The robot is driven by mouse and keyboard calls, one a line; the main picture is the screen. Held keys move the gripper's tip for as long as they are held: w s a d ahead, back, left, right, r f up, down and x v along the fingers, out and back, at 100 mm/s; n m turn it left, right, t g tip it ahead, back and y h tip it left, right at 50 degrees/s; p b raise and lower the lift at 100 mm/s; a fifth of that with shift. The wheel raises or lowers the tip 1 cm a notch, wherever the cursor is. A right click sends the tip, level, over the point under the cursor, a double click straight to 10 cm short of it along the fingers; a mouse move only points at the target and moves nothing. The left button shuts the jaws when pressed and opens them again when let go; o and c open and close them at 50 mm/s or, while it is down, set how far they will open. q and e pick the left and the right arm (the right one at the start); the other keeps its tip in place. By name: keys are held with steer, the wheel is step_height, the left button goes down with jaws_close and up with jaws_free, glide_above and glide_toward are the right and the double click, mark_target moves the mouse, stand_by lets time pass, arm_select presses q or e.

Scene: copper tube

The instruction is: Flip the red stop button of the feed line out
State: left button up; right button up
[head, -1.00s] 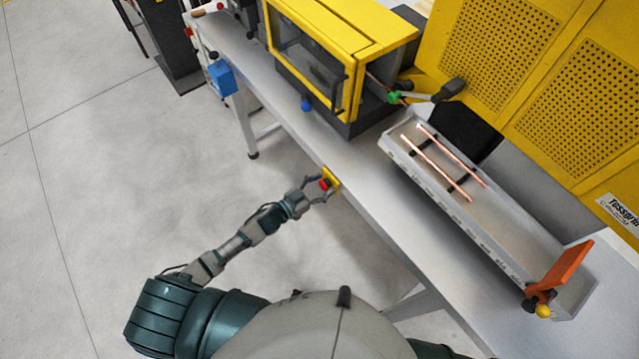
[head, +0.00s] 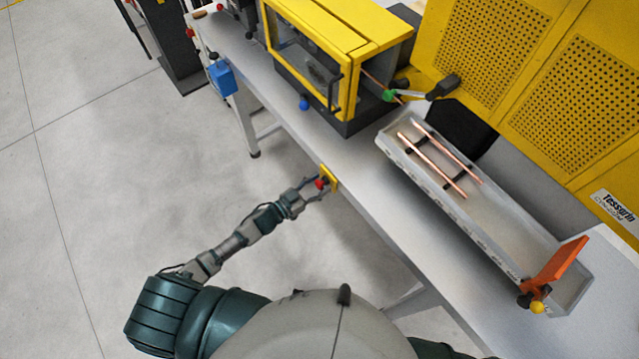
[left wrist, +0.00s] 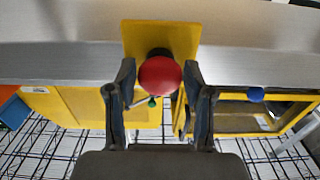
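The red stop button (head: 320,184) is a round knob on a yellow plate (head: 331,175) at the front edge of the bench. In the left wrist view the red button (left wrist: 160,76) stands in front of its yellow plate (left wrist: 135,38), with a dark stem partly showing behind it. My left gripper (head: 313,191) is at the button. In the left wrist view the two fingers of the left gripper (left wrist: 160,70) flank the knob closely and seem to touch its sides. My right gripper is not in view.
The bench (head: 365,215) runs diagonally, carrying a yellow-framed machine (head: 335,45) and a grey tray (head: 510,235) with copper tubes (head: 440,168). An orange flap (head: 557,262) stands at the tray's near end.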

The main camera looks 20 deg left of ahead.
arm_select(q)
steer(key=shift+o, duration=0.2)
steer(key=shift+s+a, duration=0.15)
steer(key=shift+a, duration=0.15)
steer(key=v, duration=1.2)
steer(key=shift+f, duration=0.15)
